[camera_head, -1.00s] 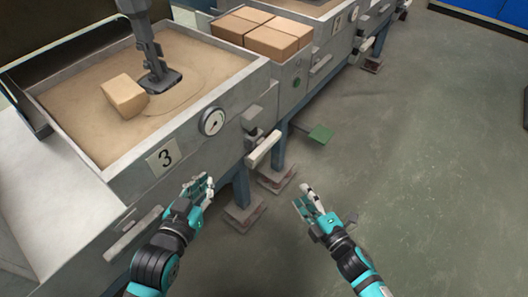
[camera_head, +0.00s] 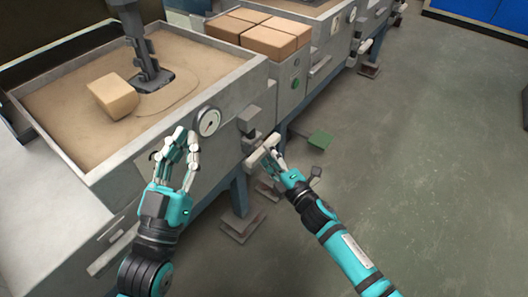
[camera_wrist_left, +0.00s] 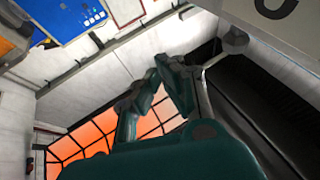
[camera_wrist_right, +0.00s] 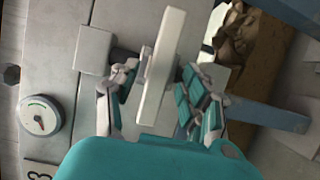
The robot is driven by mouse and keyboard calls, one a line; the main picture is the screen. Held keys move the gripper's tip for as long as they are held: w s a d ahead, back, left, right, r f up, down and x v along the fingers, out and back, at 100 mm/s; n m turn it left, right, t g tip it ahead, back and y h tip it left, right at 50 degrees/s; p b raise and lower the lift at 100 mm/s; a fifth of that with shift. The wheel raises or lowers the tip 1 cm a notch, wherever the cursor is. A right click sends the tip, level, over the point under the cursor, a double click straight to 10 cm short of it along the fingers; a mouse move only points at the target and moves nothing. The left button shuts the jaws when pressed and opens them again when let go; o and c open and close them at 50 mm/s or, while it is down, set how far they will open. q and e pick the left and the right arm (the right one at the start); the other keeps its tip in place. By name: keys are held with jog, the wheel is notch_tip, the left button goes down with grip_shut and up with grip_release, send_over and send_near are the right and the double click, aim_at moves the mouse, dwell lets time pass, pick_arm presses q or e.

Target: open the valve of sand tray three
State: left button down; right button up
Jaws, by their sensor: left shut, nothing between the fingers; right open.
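Sand tray three (camera_head: 95,165) is a grey metal tray of sand with a brown block on it. Its valve has a whitish bar handle (camera_head: 260,152) on a grey body (camera_head: 249,120), right of the round gauge. My right gripper (camera_head: 274,165) is at the handle, open. In the right wrist view the handle (camera_wrist_right: 160,65) stands between its fingers (camera_wrist_right: 155,92), which are apart on both sides. My left gripper (camera_head: 178,138) is shut and empty in front of the tray wall, left of the gauge, hiding the number plate. Its fingers show in the left wrist view (camera_wrist_left: 165,85).
The gauge (camera_head: 208,122) is on the tray's front wall. A lower pale handle (camera_head: 110,250) is at the left. A neighbouring tray with several brown blocks (camera_head: 268,40) stands behind. The floor at the right is free.

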aim_at(266, 153)
pick_arm(q)
jog(key=shift+s+r+t+h+b, duration=0.2)
jog(key=shift+s+r+t, duration=0.4)
jog(key=shift+r, duration=0.25)
jog(key=shift+s+r+t+h+b, duration=0.15)
jog(key=shift+s+r+t, duration=0.35)
jog(key=shift+r+t, duration=0.25)
pick_arm(e)
jog(key=shift+x, duration=1.8)
jog(key=shift+c, duration=0.2)
pick_arm(q)
jog(key=shift+a, duration=0.1)
pick_arm(e)
grip_shut()
